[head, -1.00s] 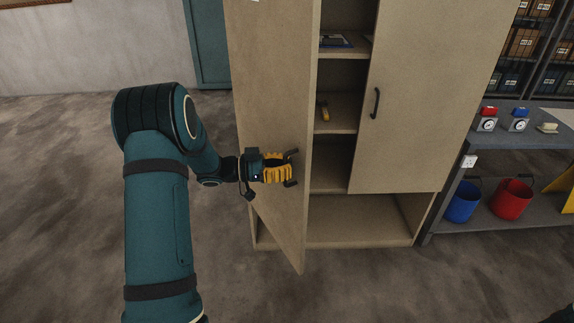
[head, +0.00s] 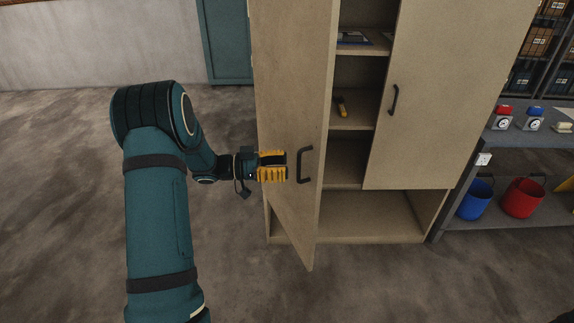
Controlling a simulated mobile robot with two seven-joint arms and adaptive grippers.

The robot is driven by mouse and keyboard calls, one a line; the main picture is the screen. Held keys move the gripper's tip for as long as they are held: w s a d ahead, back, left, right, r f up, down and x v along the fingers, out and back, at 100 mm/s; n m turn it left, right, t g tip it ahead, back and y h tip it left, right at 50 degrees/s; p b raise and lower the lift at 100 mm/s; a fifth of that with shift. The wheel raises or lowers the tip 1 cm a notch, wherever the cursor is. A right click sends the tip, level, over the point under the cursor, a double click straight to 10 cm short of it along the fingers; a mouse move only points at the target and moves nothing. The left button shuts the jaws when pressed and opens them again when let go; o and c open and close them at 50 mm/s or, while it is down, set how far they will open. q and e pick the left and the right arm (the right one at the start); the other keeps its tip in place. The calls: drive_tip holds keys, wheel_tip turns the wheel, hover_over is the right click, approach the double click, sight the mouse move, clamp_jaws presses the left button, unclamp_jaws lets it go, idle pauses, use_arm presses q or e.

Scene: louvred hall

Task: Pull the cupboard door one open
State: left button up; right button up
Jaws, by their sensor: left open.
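The cupboard (head: 430,215) is beige and stands in the middle of the head view. Its left door (head: 290,90) is swung open toward me, with its outer face and dark handle (head: 305,165) in view. My left gripper (head: 286,167) is open and sits just left of the handle, apart from it as far as I can tell, holding nothing. The right door (head: 415,120) is shut and has its own dark handle (head: 393,99). My right gripper is not in view.
Inside the cupboard, a yellow-handled tool (head: 341,106) lies on a shelf. A grey bench (head: 525,145) to the right carries dials, with a blue bucket (head: 474,200) and a red bucket (head: 522,198) below. The floor (head: 60,220) at left is clear.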

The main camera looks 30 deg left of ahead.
use_arm(q)
drive_tip(key=v, duration=1)
